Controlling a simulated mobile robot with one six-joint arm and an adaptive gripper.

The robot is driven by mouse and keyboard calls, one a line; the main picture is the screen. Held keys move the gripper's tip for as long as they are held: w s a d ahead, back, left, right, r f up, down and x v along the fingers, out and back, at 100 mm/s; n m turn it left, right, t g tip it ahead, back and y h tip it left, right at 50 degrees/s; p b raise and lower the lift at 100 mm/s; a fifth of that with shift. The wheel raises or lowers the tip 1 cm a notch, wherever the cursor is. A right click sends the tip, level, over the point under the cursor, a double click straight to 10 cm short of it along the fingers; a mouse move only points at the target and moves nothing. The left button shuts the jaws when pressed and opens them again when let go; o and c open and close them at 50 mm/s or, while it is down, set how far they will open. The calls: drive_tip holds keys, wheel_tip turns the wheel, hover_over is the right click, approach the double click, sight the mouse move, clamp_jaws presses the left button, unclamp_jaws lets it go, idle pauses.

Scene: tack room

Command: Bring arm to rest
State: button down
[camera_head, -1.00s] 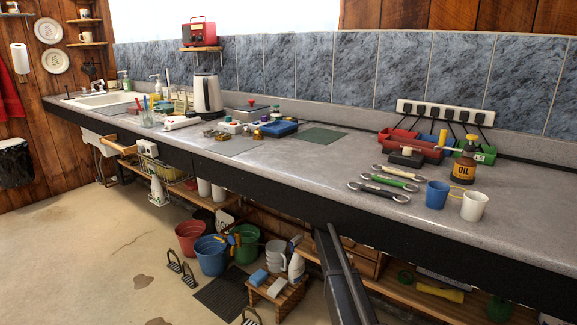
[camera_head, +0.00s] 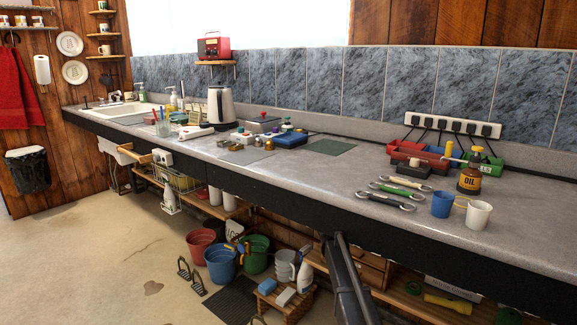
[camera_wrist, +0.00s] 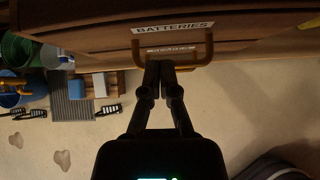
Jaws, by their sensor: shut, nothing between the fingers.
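My gripper (camera_wrist: 160,75) shows in the wrist view with its two dark fingers together and nothing between them. It is close to a wooden drawer front with a "BATTERIES" label (camera_wrist: 172,28) and a brown bar handle (camera_wrist: 136,52). The fingertips overlap the handle's area in the picture; I cannot tell whether they touch it. In the head view my dark arm (camera_head: 352,285) shows at the bottom, in front of the wooden drawers (camera_head: 372,268) under the counter. My gripper itself is not visible in the head view.
The long grey counter (camera_head: 300,178) holds a kettle, spanners, mugs and an oil bottle. The concrete floor (camera_head: 90,265) at left is clear.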

drive_tip(key=shift+s, duration=0.2)
drive_tip(key=s+a+f+m+g+y, duration=0.2)
drive_tip(key=s+m, duration=0.7)
drive_tip(key=s, duration=0.3)
drive_tip(key=s+a+f+m+g+y, duration=0.1)
drive_tip(key=s+m+g+y, duration=0.1)
drive_tip(key=s+m, duration=0.95)
drive_tip(key=s+a+f+m+g+y, duration=0.2)
drive_tip(key=s+m, duration=0.5)
drive_tip(key=s, duration=0.7)
wheel_tip(320, 180, up, 32)
drive_tip(key=s+p, duration=0.2)
drive_tip(key=p, duration=3)
drive_tip(key=shift+s+d+r+g+p, duration=0.15)
drive_tip(key=shift+d+g+p, duration=0.1)
drive_tip(key=shift+g+p, duration=0.15)
